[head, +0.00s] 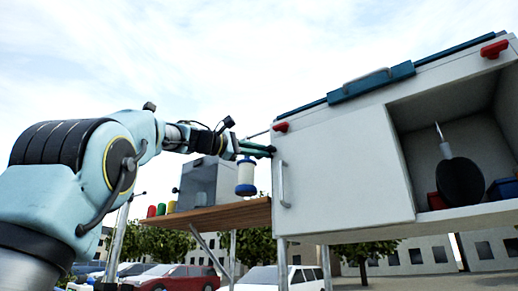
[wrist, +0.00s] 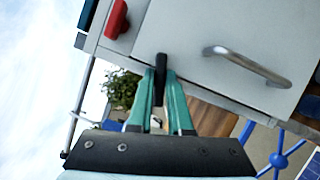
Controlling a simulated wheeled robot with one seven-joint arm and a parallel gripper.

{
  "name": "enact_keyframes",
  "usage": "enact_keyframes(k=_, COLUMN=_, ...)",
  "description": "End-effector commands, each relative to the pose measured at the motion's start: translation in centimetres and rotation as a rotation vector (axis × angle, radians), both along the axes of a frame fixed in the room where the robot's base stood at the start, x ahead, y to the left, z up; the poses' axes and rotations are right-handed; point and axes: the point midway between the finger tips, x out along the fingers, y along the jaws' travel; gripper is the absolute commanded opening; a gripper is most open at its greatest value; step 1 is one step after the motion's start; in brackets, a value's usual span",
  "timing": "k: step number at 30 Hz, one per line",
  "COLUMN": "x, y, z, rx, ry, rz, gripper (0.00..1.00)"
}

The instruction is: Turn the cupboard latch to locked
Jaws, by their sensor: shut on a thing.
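The white cupboard (head: 350,170) has a closed door panel on its left part, with a metal bar handle (head: 282,184) that also shows in the wrist view (wrist: 247,65). A small dark latch lever (wrist: 161,62) sits near the door's edge, beside that handle. My gripper (head: 266,150) reaches the cupboard's left edge. In the wrist view, its green fingers (wrist: 160,82) are shut on the dark lever, one on each side.
A red block (head: 281,127) is just above the latch. A white and blue canister (head: 246,176) shows below my gripper, near a wooden shelf (head: 215,217). The open right compartment holds a dark pan (head: 460,182). A blue handwheel (wrist: 280,158) is at lower right in the wrist view.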

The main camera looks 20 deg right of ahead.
Motion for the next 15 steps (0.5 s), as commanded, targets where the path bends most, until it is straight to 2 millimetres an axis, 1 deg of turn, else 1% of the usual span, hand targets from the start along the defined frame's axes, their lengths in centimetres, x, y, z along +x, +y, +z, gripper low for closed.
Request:
enact_keyframes(k=6, x=0.01, y=-0.03, z=0.18, rx=0.078, ry=-0.137, rz=-0.001, gripper=0.00)
enact_keyframes(k=15, x=-0.02, y=-0.02, z=0.09, rx=0.140, ry=-0.249, rz=-0.002, gripper=0.00)
